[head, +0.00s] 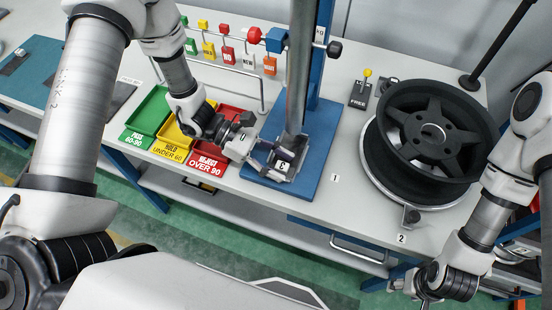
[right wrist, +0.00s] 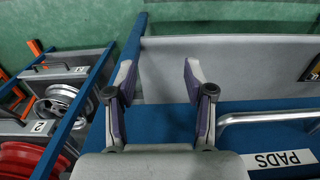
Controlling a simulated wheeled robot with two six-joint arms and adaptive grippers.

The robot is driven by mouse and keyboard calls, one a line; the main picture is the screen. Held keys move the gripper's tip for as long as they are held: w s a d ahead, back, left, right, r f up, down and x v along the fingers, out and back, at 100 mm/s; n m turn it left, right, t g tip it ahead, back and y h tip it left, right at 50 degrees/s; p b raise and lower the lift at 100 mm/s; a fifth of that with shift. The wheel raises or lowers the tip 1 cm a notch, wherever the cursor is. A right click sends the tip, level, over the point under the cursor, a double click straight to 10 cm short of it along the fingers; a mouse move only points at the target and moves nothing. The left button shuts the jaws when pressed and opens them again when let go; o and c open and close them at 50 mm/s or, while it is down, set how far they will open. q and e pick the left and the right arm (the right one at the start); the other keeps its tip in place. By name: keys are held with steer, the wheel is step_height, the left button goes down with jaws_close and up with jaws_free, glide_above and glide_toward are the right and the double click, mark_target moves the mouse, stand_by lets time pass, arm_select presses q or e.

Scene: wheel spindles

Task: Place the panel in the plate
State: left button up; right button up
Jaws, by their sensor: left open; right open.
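My left gripper (head: 264,156) is open at the foot of a grey column (head: 300,65) on a blue base plate (head: 319,183). Its fingers are beside a small grey metal tray-like part with a white label (head: 282,166); I cannot tell whether they touch it. No part is clearly marked as the panel, and I cannot tell which plate is meant. My right gripper (head: 424,294) is low at the bench's front right. The right wrist view shows its jaws (right wrist: 160,78) apart with nothing between them.
Green (head: 148,117), yellow (head: 176,139) and red trays (head: 213,158) lie left of the column. Coloured tags hang on a rail behind. A "PADS" label (right wrist: 283,160) and a blue frame lie below my right gripper.

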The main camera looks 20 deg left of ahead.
arm_select(q)
steer(key=v, duration=1.2)
steer(key=shift+r, duration=0.15)
